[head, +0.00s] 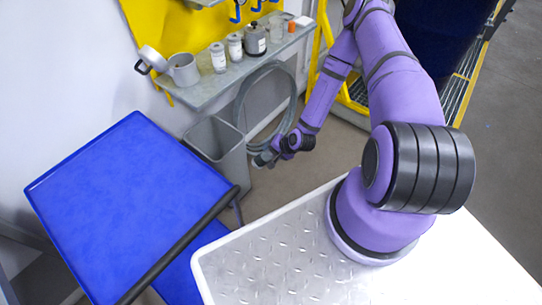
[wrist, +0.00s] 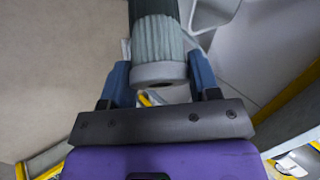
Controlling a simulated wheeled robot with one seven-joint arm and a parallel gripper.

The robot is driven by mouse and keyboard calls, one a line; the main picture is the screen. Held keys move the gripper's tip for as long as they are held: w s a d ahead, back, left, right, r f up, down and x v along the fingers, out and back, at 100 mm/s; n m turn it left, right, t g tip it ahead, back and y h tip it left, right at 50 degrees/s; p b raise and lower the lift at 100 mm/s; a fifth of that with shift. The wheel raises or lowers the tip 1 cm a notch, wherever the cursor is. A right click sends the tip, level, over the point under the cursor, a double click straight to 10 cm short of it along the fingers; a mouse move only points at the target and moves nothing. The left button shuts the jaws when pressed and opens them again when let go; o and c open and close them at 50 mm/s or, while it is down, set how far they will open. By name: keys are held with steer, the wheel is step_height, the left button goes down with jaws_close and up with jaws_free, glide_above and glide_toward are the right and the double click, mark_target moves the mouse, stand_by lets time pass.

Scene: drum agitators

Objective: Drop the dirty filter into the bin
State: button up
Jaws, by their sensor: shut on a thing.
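The dirty filter (wrist: 158,38) is a grey-green pleated cylinder with a pale end cap, seen close up in the wrist view. My gripper (wrist: 159,72) is shut on it, with one blue finger at each side. In the head view my gripper (head: 272,154) is small and far off, at the right side of the grey bin (head: 232,160). The filter looks to be beside the bin's right wall there, but I cannot tell its exact height against the rim. The bin is open at the top; its bottom is hidden.
A blue-topped cart (head: 125,205) stands left of and in front of the bin. Behind the bin, a grey shelf (head: 215,88) holds a mug, jars and bottles, with a coiled hose (head: 243,95) hanging below. A yellow frame (head: 318,50) stands behind my arm.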

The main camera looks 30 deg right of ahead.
steer(key=m, duration=0.1)
steer(key=f+t, duration=0.1)
steer(key=f+m, duration=0.1)
steer(key=shift+s+a+m, duration=0.25)
steer(key=shift+a+m, duration=0.05)
steer(key=shift+a, duration=0.1)
steer(key=shift+w+a+f+m+t, duration=0.2)
steer(key=shift+m+t, duration=0.1)
steer(key=shift+m, duration=0.1)
steer(key=w+a, duration=0.5)
steer(key=w, duration=0.7)
steer(key=w+a, duration=0.5)
steer(key=w, duration=0.7)
steer(key=shift+w, duration=0.35)
steer(key=o, duration=1)
